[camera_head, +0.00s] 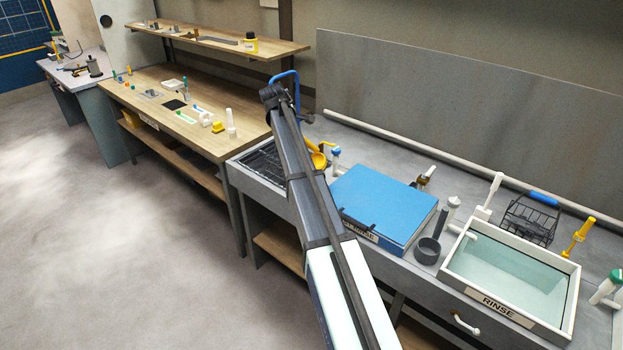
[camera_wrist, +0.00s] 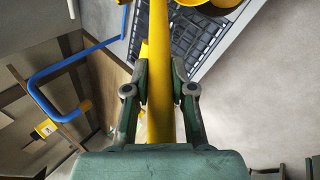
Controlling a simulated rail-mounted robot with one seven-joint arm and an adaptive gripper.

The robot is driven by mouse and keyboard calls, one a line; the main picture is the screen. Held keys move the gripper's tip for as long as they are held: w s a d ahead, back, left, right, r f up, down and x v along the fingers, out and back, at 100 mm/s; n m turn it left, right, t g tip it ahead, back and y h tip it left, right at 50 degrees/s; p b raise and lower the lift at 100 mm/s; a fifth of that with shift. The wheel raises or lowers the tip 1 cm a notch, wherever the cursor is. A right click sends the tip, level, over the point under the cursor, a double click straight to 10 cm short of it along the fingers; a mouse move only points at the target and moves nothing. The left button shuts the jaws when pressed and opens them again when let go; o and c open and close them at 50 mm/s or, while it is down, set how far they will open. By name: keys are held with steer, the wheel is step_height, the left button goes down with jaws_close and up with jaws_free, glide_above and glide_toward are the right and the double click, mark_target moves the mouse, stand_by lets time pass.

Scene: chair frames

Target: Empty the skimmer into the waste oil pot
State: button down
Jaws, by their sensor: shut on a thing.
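My gripper (camera_wrist: 161,80) is shut on a long yellow handle (camera_wrist: 161,45), which runs up the wrist view between the two fingers. I take it for the skimmer's handle. Rounded yellow parts (camera_wrist: 215,4) show at the top edge of that view, cut off by the frame. In the head view a yellow rounded piece (camera_head: 318,160) shows just right of my arm, above the grated section. My arm hides the gripper there. I cannot tell what the skimmer holds. I cannot pick out the waste oil pot for certain; a dark round cup (camera_head: 428,250) stands right of the blue lid.
A dark grate (camera_wrist: 195,35) lies beneath the yellow parts. A blue bent tube (camera_head: 286,76) rises by my arm. The blue lid (camera_head: 385,205) and the rinse tank (camera_head: 480,301) stand to the right, with a wire basket (camera_head: 530,220) behind the tank. A wooden bench (camera_head: 150,100) is left.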

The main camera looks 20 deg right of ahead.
steer(key=shift+s+a+f+b, duration=0.15)
steer(key=shift+a+f+b, duration=0.15)
steer(key=shift+a+b, duration=0.15)
steer(key=shift+d, duration=0.1)
steer(key=shift+w+d, duration=0.25)
steer(key=shift+d, duration=0.5)
